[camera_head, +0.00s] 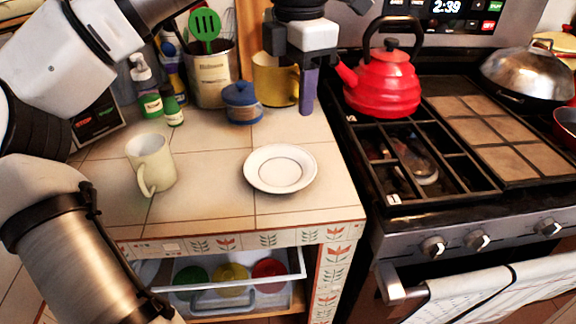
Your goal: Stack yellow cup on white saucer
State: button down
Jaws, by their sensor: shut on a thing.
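The yellow cup (272,82) is at the back of the tiled counter, behind the blue lidded pot. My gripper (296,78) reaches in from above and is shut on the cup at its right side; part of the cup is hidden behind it. Whether the cup's base touches the counter cannot be seen clearly. The white saucer (280,168) lies flat and empty on the counter, nearer the front and below the gripper in the picture.
A cream mug (150,163) stands left of the saucer. A blue lidded pot (241,103), a utensil canister (210,78) and bottles (148,95) crowd the back. A red kettle (382,82) is on the stove at right. The tiles around the saucer are clear.

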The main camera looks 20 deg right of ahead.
aim_at(294, 186)
notch_tip(294, 186, down, 16)
dwell(0.4)
jog(key=shift+f, duration=0.3)
jog(key=c, duration=0.8)
grip_release()
jog(key=shift+r, duration=0.55)
notch_tip(294, 186, up, 12)
jog(key=shift+s+f, duration=0.1)
jog(key=shift+f, duration=0.1)
jog(key=shift+s+f, duration=0.1)
